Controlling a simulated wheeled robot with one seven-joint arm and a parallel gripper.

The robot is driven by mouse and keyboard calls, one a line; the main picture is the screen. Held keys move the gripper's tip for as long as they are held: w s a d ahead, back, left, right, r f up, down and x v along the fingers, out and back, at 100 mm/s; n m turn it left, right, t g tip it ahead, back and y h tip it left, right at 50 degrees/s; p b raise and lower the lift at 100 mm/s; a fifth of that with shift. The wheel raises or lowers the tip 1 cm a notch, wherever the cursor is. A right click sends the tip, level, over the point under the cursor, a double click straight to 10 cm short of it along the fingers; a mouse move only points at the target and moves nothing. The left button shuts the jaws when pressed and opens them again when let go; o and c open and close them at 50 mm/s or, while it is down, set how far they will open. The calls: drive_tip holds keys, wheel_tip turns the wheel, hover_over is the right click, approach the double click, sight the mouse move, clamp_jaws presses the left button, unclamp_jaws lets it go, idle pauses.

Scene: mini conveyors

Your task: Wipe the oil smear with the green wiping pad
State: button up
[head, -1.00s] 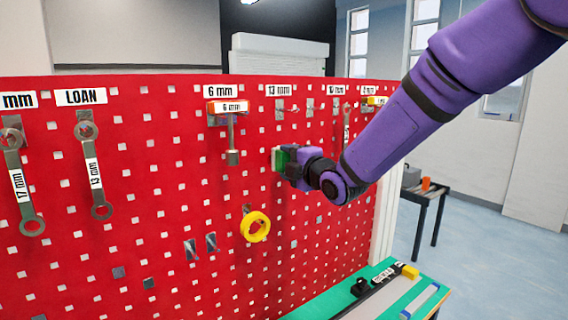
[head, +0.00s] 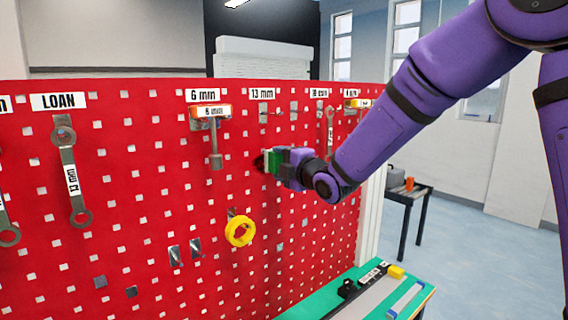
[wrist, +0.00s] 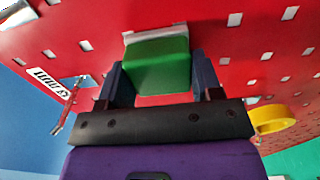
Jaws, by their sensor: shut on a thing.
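My gripper (head: 284,163) is shut on the green wiping pad (head: 272,162), in front of the red pegboard. In the wrist view the green pad (wrist: 157,66) sits between the two fingers of my gripper (wrist: 156,78), with a pale face toward the board. A dark patch, apparently the oil smear (head: 259,163), shows on the board just left of the pad in the head view. Its remaining extent is hidden behind the pad. I cannot tell whether the pad touches the board. The smear is not visible in the wrist view.
A yellow ring (head: 240,231) hangs below left of the gripper. An orange-headed tool (head: 214,137) hangs to its upper left, and a wrench (head: 70,178) farther left. A green-topped bench (head: 318,308) stands at lower right.

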sight(251, 162)
drive_tip(key=shift+s+a, duration=0.6)
drive_tip(key=shift+a, duration=0.3)
drive_tip(key=shift+s+a, duration=0.6)
drive_tip(key=shift+a, duration=0.35)
drive_tip(key=shift+s+a, duration=0.6)
drive_tip(key=shift+a, duration=0.3)
drive_tip(key=shift+r, duration=0.2)
drive_tip(key=shift+w+d, duration=0.75)
drive_tip(key=shift+d, duration=0.3)
drive_tip(key=shift+w+d, duration=0.7)
drive_tip(key=shift+d, duration=0.35)
drive_tip(key=shift+w+d, duration=0.75)
drive_tip(key=shift+d, duration=0.3)
drive_tip(key=shift+c, duration=0.3)
drive_tip(key=shift+s+a, duration=0.6)
drive_tip(key=shift+a, duration=0.15)
drive_tip(key=shift+s+a, duration=0.55)
drive_tip(key=shift+a, duration=0.2)
drive_tip(key=shift+s+a, duration=0.5)
drive_tip(key=shift+a, duration=0.35)
drive_tip(key=shift+s+a, duration=0.45)
drive_tip(key=shift+a, duration=0.35)
drive_tip(key=shift+v, duration=3)
